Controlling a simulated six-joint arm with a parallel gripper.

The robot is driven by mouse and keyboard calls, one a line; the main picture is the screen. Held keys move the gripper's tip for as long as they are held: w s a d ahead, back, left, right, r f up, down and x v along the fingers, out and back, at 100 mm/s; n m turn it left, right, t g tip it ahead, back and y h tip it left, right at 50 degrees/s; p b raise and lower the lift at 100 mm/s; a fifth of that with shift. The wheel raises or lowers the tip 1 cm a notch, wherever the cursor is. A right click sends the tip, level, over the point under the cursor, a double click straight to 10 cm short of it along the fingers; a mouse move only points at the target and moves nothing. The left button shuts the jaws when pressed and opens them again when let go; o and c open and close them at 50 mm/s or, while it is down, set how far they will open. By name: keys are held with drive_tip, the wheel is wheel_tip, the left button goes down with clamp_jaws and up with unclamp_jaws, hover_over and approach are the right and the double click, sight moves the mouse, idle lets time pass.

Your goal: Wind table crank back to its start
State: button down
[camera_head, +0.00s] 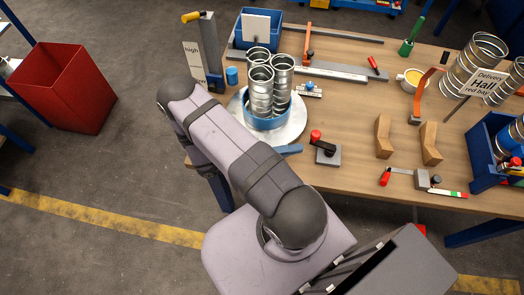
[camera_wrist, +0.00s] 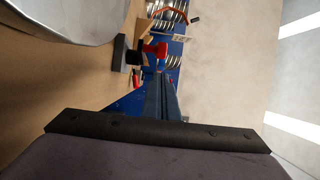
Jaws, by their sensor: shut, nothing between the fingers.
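The table crank (camera_head: 326,149) has a dark arm with a red knob on a grey base, at the table's front edge, right of the round grey turntable (camera_head: 291,136). In the wrist view the red crank knob (camera_wrist: 156,50) shows just beyond my fingertips. My gripper (camera_wrist: 160,82) has blue fingers, shut and empty. In the head view my gripper (camera_head: 291,150) peeks out from behind my arm, left of the crank and apart from it. On the turntable stand several silver spiral ducts (camera_head: 260,88) in a blue ring (camera_head: 268,122).
Two wooden blocks (camera_head: 383,137) stand right of the crank. A red-handled tool (camera_head: 400,172) and a marker (camera_head: 447,193) lie near the front edge. A blue bin (camera_head: 480,150) stands at right. A red bin (camera_head: 68,85) is on the floor at left.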

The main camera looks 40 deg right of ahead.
drive_tip(key=v, duration=0.3)
drive_tip(key=b+v, duration=0.1)
drive_tip(key=v, duration=0.1)
drive_tip(key=b+v, duration=0.1)
drive_tip(key=v, duration=0.2)
drive_tip(key=shift+w+a+f, duration=0.1)
drive_tip(key=shift+w+f, duration=0.05)
drive_tip(key=shift+w, duration=0.3)
drive_tip(key=shift+w+a+b, duration=0.15)
drive_tip(key=shift+a+b, duration=0.15)
drive_tip(key=shift+a, duration=0.1)
drive_tip(key=shift+w+a+r+t, duration=0.15)
drive_tip(key=shift+a+r+t, duration=0.05)
drive_tip(key=shift+a+t, duration=0.1)
drive_tip(key=s+a+r+n+t+h+p, duration=0.25)
drive_tip(key=s+a+n+t, duration=0.2)
drive_tip(key=n+t, duration=0.35)
drive_tip(key=s+d+f+m+y, duration=0.1)
drive_tip(key=s+d+f+m, duration=0.1)
drive_tip(key=s+d, duration=0.3)
drive_tip(key=shift+s+d+f+m, duration=0.25)
drive_tip(key=shift+s+f+m, duration=0.15)
drive_tip(key=shift+s, duration=0.1)
